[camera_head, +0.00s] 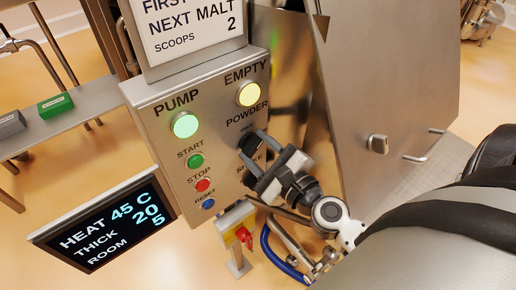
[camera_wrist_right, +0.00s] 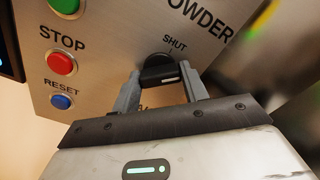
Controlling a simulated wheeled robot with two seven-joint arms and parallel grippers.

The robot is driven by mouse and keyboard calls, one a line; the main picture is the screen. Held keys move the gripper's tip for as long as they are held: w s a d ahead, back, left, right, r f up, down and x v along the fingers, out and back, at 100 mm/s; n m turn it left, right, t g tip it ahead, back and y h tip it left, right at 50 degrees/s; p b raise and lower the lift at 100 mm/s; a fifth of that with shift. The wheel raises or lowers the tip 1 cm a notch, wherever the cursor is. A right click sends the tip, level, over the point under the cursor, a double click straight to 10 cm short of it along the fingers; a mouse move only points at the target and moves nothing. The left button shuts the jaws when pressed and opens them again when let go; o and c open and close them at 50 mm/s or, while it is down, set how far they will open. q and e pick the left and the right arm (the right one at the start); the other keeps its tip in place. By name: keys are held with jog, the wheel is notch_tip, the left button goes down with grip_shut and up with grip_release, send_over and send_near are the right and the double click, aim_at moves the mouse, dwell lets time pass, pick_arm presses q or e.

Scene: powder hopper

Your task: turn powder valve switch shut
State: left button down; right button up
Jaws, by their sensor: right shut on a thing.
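The powder valve switch is a black rotary knob (camera_head: 250,145) under the POWDER label on the steel control panel (camera_head: 160,105). In the right wrist view the knob (camera_wrist_right: 159,70) sits below the word SHUT, with a short white mark on its face. My right gripper (camera_head: 258,149) reaches the panel from the lower right. In the wrist view the fingers of the right gripper (camera_wrist_right: 162,84) are on either side of the knob, shut on it. The lower label is partly hidden by the gripper. My left gripper is not in view.
Green START (camera_head: 195,161), red STOP (camera_head: 203,185) and blue RESET (camera_head: 208,204) buttons are left of the knob. PUMP (camera_head: 185,125) and EMPTY (camera_head: 249,94) lamps are lit. A heat display (camera_head: 105,222) is lower left.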

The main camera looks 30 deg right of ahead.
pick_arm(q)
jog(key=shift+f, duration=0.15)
pick_arm(e)
jog(key=shift+n, duration=0.4)
jog(key=n, duration=0.3)
jog(key=shift+p, duration=0.35)
jog(key=n+p, duration=0.1)
jog(key=n, duration=0.3)
jog(key=shift+r, duration=0.1)
jog(key=shift+n+p, duration=0.45)
jog(key=shift+n, duration=0.05)
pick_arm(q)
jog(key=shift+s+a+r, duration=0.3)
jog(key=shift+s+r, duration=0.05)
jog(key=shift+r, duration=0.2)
pick_arm(e)
jog(key=shift+n, duration=0.3)
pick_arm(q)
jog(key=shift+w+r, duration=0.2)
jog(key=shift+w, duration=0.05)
pick_arm(e)
jog(key=o, duration=1)
